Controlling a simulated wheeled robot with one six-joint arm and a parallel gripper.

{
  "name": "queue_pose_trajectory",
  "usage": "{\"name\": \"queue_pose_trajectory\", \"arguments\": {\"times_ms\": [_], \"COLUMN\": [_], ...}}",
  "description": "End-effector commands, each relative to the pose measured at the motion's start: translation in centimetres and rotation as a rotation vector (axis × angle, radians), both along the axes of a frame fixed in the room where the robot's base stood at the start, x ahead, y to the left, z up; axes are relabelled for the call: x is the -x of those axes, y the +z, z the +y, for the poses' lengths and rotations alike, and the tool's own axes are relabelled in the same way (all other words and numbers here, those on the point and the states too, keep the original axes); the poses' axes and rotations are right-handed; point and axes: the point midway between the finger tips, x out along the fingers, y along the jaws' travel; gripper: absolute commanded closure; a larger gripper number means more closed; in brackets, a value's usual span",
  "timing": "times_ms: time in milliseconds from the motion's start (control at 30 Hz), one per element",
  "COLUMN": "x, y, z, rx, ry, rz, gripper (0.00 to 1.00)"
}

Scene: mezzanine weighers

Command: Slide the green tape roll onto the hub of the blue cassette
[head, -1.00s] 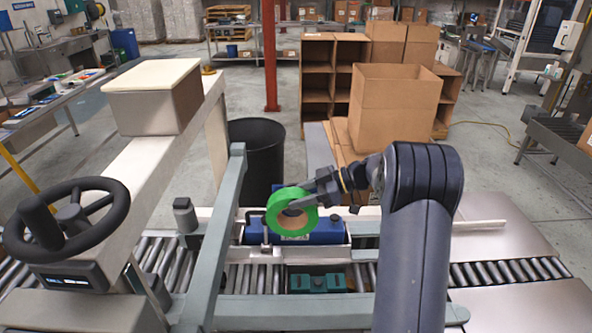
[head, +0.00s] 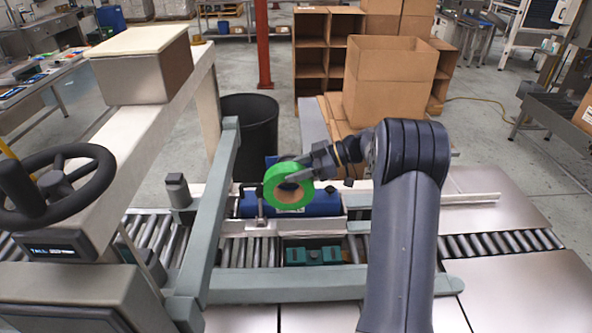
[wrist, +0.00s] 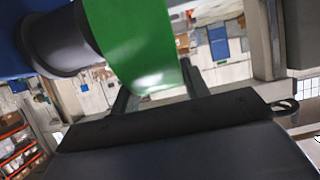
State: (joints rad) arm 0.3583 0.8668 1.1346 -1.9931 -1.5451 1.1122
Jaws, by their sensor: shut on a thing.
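The green tape roll (head: 271,181) is upright in front of the blue cassette (head: 321,204), with its brown core facing the head camera. My gripper (head: 297,177) is shut on the roll's upper right side. In the wrist view the roll (wrist: 133,42) sits between my fingers (wrist: 158,95). A dark round hub (wrist: 62,38) on the blue cassette (wrist: 14,38) lies right against the roll's left side there. In the head view the roll hides the hub. I cannot tell whether the hub is inside the core.
A grey-green frame bar (head: 216,190) rises left of the cassette. A teal block (head: 316,256) lies on the roller conveyor (head: 252,250) in front. A black bin (head: 252,132) and cardboard boxes (head: 388,105) stand behind. Steel plates (head: 515,290) are bare at right.

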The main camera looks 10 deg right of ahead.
Motion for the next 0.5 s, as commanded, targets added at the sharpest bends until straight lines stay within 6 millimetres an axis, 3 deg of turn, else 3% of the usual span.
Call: {"name": "queue_pose_trajectory", "arguments": {"times_ms": [500], "x": [0.04], "y": [-0.73], "z": [-0.19], "rx": [-0.001], "ry": [-0.001], "rz": [-0.001], "gripper": [1.00]}}
